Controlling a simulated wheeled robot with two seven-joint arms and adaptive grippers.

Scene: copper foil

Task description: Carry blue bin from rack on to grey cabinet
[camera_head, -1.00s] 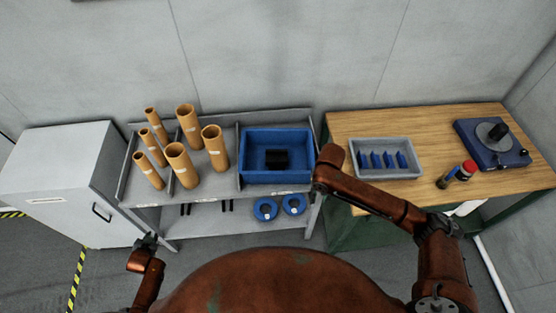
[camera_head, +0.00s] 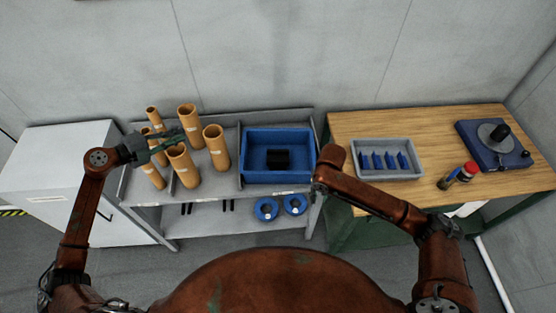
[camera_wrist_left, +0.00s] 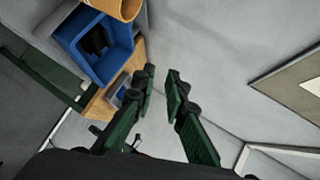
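The blue bin (camera_head: 250,173) sits on the right part of the rack's top shelf (camera_head: 222,188), with a dark block inside. It also shows in the left wrist view (camera_wrist_left: 68,36). The grey cabinet (camera_head: 50,165) stands left of the rack, its top bare. My left gripper (camera_head: 178,140) is raised over the left part of the rack, in front of the cardboard tubes and left of the bin. In the left wrist view its fingers (camera_wrist_left: 161,85) are apart with nothing between them. My right arm reaches toward the bin's right side; its gripper's fingers are not visible.
Several cardboard tubes (camera_head: 188,125) stand on the rack left of the bin. Two blue rings (camera_head: 266,208) lie on the lower shelf. A wooden table (camera_head: 350,125) at right holds a grey tray (camera_head: 413,150) of blue pieces and a blue device (camera_head: 492,155).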

